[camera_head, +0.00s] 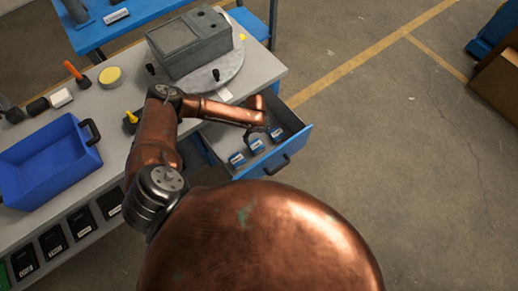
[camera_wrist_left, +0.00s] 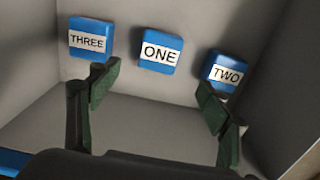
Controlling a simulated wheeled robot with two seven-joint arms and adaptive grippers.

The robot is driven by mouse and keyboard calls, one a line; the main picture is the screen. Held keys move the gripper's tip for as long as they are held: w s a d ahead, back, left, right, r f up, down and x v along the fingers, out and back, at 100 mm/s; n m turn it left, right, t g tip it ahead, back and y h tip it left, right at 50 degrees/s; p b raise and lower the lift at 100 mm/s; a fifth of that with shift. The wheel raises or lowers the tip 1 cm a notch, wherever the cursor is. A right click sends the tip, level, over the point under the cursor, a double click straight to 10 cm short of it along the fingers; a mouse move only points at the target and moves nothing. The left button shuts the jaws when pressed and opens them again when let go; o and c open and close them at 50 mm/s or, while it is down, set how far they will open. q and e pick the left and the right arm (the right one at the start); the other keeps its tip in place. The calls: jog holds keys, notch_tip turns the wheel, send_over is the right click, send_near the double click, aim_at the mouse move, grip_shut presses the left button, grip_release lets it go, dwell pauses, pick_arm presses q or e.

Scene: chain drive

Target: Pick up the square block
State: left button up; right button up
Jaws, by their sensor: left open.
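Three blue blocks with white labels lie in a row in the open drawer, in the left wrist view: THREE (camera_wrist_left: 91,38), ONE (camera_wrist_left: 160,50) and TWO (camera_wrist_left: 227,72). All look roughly square, with rounded corners. In the head view they are small and the labels are unreadable: a near block (camera_head: 236,159), a middle block (camera_head: 256,146) and a far block (camera_head: 276,134). My left gripper (camera_wrist_left: 156,84) is open and empty, its fingers spread below block ONE in the picture, tips near THREE and TWO. In the head view it (camera_head: 259,132) hangs over the drawer. My right gripper is out of view.
The drawer (camera_head: 299,146) has pale walls close around the blocks. On the grey workbench (camera_head: 112,97) stand a blue bin (camera_head: 45,165), a grey machine box (camera_head: 190,45) on a round plate and small tools. Open floor lies to the right.

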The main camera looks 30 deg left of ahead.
aim_at(256, 145)
pick_arm(q)
notch_tip(256, 145, down, 3)
jog(key=shift+b, duration=0.55)
jog(key=shift+s+a+f+b, duration=0.1)
jog(key=shift+s+f+b, duration=0.05)
jog(key=shift+f+b, duration=0.35)
jog(key=shift+f, duration=0.4)
jog(key=f, duration=0.2)
jog(key=f+b, duration=0.1)
jog(key=f, duration=0.3)
jog(key=shift+w+a+f, duration=0.15)
jog(key=shift+w+f, duration=0.1)
jog(key=shift+f, duration=0.15)
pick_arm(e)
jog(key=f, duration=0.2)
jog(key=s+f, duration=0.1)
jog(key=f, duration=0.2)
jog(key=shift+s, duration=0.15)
pick_arm(q)
jog(key=c, duration=1.6)
